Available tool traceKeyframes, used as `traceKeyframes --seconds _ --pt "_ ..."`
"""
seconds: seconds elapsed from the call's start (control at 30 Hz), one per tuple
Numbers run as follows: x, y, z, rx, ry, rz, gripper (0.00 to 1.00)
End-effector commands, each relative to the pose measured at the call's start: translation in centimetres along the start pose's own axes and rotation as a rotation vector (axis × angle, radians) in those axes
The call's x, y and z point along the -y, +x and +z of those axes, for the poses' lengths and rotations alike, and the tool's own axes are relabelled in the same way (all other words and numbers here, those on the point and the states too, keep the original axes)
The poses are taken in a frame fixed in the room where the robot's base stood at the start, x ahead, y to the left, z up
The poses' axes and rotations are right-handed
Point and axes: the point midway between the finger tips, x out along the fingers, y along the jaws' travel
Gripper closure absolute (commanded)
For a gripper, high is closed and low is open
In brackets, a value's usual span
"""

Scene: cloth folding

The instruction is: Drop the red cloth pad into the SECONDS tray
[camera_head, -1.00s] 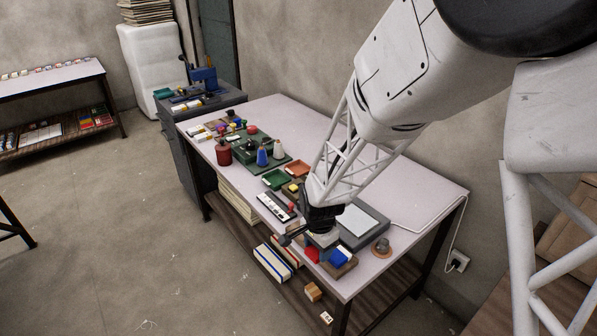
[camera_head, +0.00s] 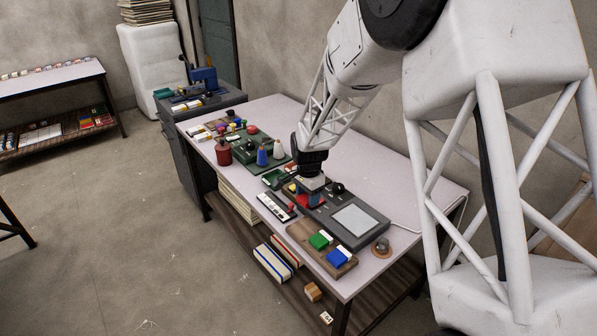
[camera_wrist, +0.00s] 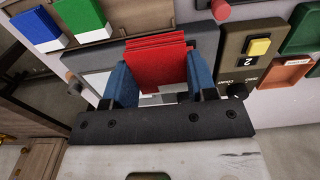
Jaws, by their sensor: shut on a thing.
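The red cloth pad (camera_wrist: 156,62) is held between the two blue fingers of my gripper (camera_wrist: 158,80) in the wrist view. In the head view my gripper (camera_head: 310,194) is over the left end of the grey device, with some red of the pad showing below it. A reddish-brown tray (camera_wrist: 284,74) with a small pale label lies at the right of the wrist view, apart from the pad. A green tray (camera_wrist: 302,32) is beside it, and also shows left of my gripper in the head view (camera_head: 273,178). I cannot read the labels.
A wooden board (camera_head: 301,232) holds a green pad (camera_head: 320,241) and a blue pad (camera_head: 337,258). The grey device (camera_head: 355,220) has a pale screen plate. A box with a yellow button (camera_wrist: 259,47) and a black knob stands between the pad and the trays.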

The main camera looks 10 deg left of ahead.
Motion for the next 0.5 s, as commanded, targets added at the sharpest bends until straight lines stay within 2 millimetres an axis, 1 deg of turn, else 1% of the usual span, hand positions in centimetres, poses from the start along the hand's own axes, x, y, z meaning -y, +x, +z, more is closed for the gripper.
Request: traceKeyframes --seconds 0.03,0.1,0.5 --pt "0.9 -0.1 -0.6 0.000 0.000 0.001 0.70" --pt "2.0 -0.3 -1.3 0.000 0.001 0.000 0.70" --pt "8.2 -1.3 -5.5 0.000 0.001 0.000 0.70"
